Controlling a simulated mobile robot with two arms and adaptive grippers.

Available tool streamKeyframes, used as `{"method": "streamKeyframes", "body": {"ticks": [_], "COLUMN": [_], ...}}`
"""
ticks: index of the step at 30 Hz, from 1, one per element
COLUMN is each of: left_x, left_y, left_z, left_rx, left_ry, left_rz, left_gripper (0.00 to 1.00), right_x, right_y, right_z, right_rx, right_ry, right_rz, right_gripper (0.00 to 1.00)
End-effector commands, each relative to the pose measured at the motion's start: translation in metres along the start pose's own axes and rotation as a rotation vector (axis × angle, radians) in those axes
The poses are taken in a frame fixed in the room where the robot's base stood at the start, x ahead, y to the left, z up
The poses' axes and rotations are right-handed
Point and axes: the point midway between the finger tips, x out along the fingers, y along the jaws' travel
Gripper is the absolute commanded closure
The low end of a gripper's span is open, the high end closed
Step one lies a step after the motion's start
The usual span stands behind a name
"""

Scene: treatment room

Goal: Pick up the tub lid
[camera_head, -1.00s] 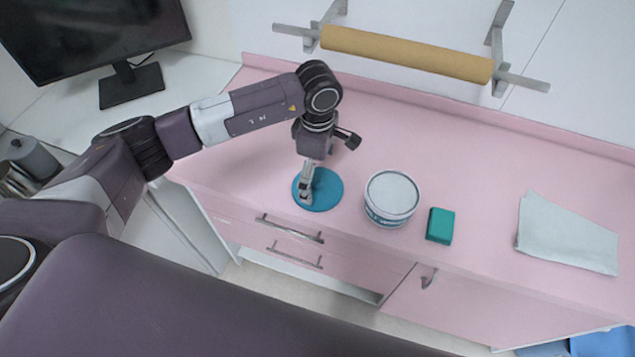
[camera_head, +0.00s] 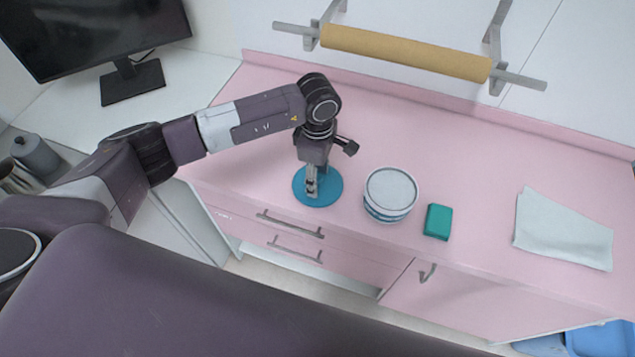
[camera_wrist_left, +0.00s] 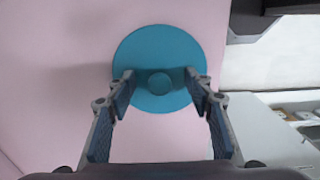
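The tub lid (camera_head: 329,194) is a flat blue disc lying on the pink counter, left of the white tub. In the left wrist view the lid (camera_wrist_left: 150,48) shows a round knob (camera_wrist_left: 160,83) at its middle. My left gripper (camera_head: 311,192) points down over the lid. In the wrist view its two fingers (camera_wrist_left: 160,92) are apart, one on each side of the knob, with a gap to it. I cannot tell whether the fingertips touch the lid. The tub (camera_head: 391,190) is round with blue bands and stands upright. My right gripper is not in view.
A green block (camera_head: 438,221) lies right of the tub, and a pale folded cloth (camera_head: 565,228) lies further right. A tan roll (camera_head: 405,52) hangs on a wall rack behind. The counter (camera_head: 450,150) behind the tub is clear.

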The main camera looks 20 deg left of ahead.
Motion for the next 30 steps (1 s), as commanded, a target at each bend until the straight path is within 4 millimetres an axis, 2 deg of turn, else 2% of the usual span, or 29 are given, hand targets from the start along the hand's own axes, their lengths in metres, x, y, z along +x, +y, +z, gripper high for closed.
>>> {"method": "streamKeyframes", "body": {"ticks": [1, 12, 25, 30], "left_x": [0.0, 0.002, 0.002, -0.011], "left_y": [0.0, -0.001, -0.002, 0.0], "left_z": [0.0, -0.001, -0.001, -0.001], "left_rx": [0.0, 0.0, 0.0, 0.001], "left_ry": [0.001, 0.002, 0.003, 0.002], "left_rz": [0.0, -0.002, -0.005, -0.001], "left_gripper": [0.62, 1.0, 1.0, 1.0], "right_x": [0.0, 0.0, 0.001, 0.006], "right_y": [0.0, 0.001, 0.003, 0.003], "right_z": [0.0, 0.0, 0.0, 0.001], "right_rx": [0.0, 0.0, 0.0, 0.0], "right_ry": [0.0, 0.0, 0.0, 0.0], "right_rz": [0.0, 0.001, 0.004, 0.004], "right_gripper": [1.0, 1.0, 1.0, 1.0]}}
